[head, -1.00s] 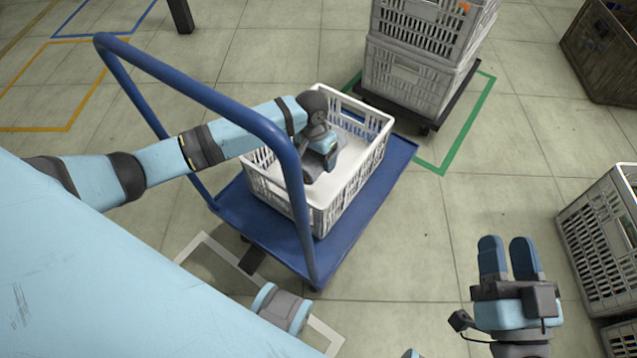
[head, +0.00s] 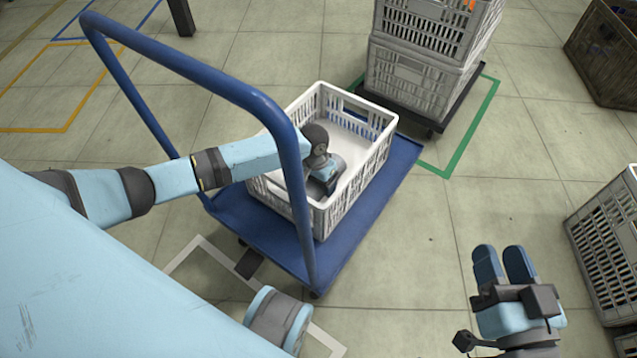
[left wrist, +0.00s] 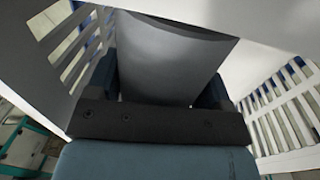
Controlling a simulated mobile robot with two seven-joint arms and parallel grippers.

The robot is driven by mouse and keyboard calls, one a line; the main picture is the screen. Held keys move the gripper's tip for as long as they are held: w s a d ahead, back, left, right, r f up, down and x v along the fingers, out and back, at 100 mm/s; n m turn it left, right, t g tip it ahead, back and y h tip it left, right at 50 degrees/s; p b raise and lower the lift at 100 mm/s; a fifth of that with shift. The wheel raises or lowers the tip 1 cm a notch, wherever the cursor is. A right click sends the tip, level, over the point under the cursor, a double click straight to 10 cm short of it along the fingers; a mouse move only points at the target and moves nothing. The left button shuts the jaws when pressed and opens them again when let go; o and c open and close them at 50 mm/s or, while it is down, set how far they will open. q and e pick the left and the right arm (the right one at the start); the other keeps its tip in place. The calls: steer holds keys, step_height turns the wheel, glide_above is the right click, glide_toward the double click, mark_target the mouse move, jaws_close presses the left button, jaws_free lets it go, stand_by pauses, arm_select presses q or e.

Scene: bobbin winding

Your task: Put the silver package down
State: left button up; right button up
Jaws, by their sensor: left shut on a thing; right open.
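The silver package (left wrist: 168,60) shows in the left wrist view as a grey, flat-faced thing between the two fingers of my left gripper (left wrist: 162,85). My left gripper is shut on it, inside the white crate (head: 368,172) on the blue cart (head: 262,228). In the head view my left gripper (head: 326,180) is low in the near part of the crate, and the package is hidden there. I cannot tell whether the package touches the crate floor. My right gripper (head: 503,264) is open and empty over the floor at the lower right.
The cart's blue handle (head: 205,88) arches close over my left forearm. Stacked grey crates (head: 418,80) stand on a dark dolly behind the cart. More crates (head: 607,240) stand at the right edge. The floor between the cart and those crates is clear.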

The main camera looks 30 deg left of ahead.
arm_select(q)
steer(key=shift+f, duration=0.1)
arm_select(e)
steer(key=shift+r, duration=0.1)
arm_select(q)
steer(key=shift+f, duration=0.5)
steer(key=o, duration=1.1)
arm_select(e)
steer(key=shift+r+t, duration=0.25)
steer(key=shift+t, duration=0.05)
arm_select(q)
steer(key=shift+r, duration=0.5)
steer(key=r+p, duration=0.1)
steer(key=r, duration=0.2)
steer(key=r+p, duration=0.2)
steer(key=r, duration=0.2)
steer(key=a+r+p, duration=0.1)
steer(key=r, duration=0.3)
steer(key=shift+r+p, duration=0.2)
steer(key=shift+p, duration=0.2)
steer(key=shift+r, duration=0.4)
arm_select(e)
steer(key=r, duration=0.2)
steer(key=r+t, duration=0.1)
steer(key=r, duration=0.1)
steer(key=r+t, duration=0.1)
steer(key=shift+s+d+r+m, duration=0.2)
steer(key=shift+d+r+m, duration=0.1)
steer(key=shift+d+r, duration=0.1)
